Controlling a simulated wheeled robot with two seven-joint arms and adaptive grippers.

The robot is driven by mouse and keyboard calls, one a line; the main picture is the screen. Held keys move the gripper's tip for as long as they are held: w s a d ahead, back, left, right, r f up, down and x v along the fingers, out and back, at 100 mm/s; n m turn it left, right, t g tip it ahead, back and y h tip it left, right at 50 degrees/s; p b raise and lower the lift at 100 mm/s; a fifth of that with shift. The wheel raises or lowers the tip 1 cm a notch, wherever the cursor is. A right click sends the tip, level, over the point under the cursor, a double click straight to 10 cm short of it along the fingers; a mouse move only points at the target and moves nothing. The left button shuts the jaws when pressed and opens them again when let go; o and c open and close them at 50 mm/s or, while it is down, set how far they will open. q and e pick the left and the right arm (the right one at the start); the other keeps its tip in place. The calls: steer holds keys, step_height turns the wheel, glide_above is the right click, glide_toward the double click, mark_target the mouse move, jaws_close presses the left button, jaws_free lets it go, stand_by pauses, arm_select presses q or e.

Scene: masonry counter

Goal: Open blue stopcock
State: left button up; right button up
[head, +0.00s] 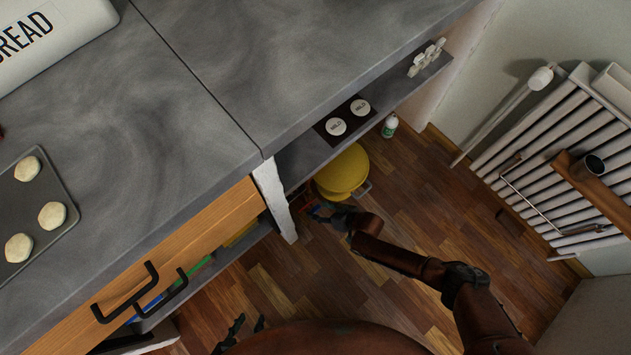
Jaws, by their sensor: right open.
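My right arm reaches in from the lower right. Its dark gripper (322,211) is open at the edge of the under-counter space, beside the white counter support. Small red and blue parts show at its fingertips; I cannot tell whether the blue is the stopcock or whether the fingers touch it. The gripper and counter edge hide much of that spot. My left gripper (240,334) shows only as dark finger parts at the bottom edge, low over the floor and away from the right one. I cannot tell its opening.
A yellow pot (345,170) stands right behind the right gripper under the counter. A white support (272,198) is close on its left. A drawer (170,262) with black handles is at the lower left. A small bottle (390,125) and radiator (565,150) are to the right. Wooden floor (410,215) is mostly clear.

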arm_select(q)
steer(key=shift+s+a+f+t+b, duration=0.1)
steer(key=shift+a+f+t+b, duration=0.15)
steer(key=shift+f, duration=0.25)
steer(key=shift+s+f+t+b, duration=0.15)
steer(key=shift+f+b, duration=0.15)
steer(key=shift+f, duration=0.15)
arm_select(e)
steer(key=shift+x, duration=1.3)
arm_select(q)
steer(key=shift+w, duration=0.1)
arm_select(e)
steer(key=shift+w, duration=0.1)
steer(key=shift+c, duration=0.3)
steer(key=shift+d, duration=0.1)
steer(key=c, duration=1.1)
arm_select(q)
steer(key=shift+r, duration=0.1)
arm_select(e)
steer(key=shift+o, duration=0.2)
